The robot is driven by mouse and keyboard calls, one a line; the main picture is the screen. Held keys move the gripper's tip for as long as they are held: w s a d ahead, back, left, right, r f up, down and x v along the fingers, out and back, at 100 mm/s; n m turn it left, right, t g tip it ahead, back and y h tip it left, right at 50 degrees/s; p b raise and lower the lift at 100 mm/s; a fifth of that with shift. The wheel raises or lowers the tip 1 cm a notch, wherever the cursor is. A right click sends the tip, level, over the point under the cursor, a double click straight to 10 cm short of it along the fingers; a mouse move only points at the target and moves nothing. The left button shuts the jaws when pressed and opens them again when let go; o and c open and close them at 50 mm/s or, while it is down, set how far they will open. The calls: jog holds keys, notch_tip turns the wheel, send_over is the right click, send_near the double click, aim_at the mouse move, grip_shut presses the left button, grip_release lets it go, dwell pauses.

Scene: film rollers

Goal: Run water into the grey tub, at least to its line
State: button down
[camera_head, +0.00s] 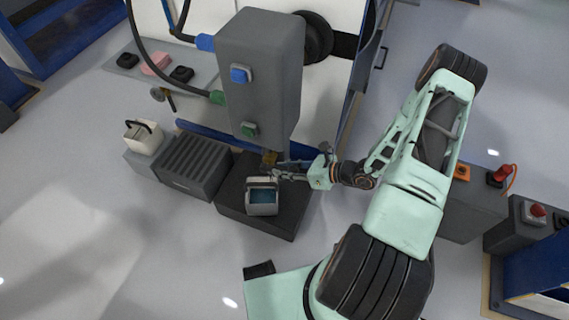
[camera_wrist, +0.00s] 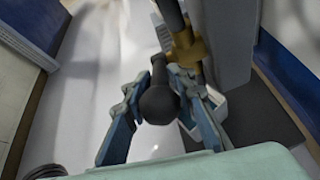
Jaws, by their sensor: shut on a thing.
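The grey tub (camera_head: 262,210) stands on a dark block below the brass tap (camera_head: 269,157). Blue water shows inside the tub, but its line is too small to make out. Part of the tub shows under the tap in the wrist view (camera_wrist: 213,103). My gripper (camera_head: 278,171) is beside the tap, just above the tub's far right side. In the wrist view it is shut on the dark, round-ended tap lever (camera_wrist: 159,103), which sits between the fingers. The brass tap body (camera_wrist: 187,47) is just beyond. I cannot tell whether a stream is running.
A tall grey housing (camera_head: 260,80) with blue and green fittings rises behind the tap. A ribbed dark crate (camera_head: 192,165) and a small white container (camera_head: 143,137) stand to the left. Grey boxes with red buttons (camera_head: 537,211) are at the right. Open floor lies at front left.

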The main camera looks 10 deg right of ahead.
jog(key=r+h+p, duration=0.1)
jog(key=r+g+p, duration=0.1)
jog(key=shift+w+a+h+p, duration=0.2)
jog(key=shift+a+h+p, duration=0.1)
jog(key=shift+a+h, duration=0.1)
jog(key=shift+w+a+r+g+h+p, duration=0.1)
jog(key=shift+w+a+g+h+p, duration=0.1)
jog(key=shift+g+h+p, duration=0.55)
jog(key=c, duration=1.9)
grip_release()
jog(key=shift+r, duration=0.1)
jog(key=shift+v, duration=5.9)
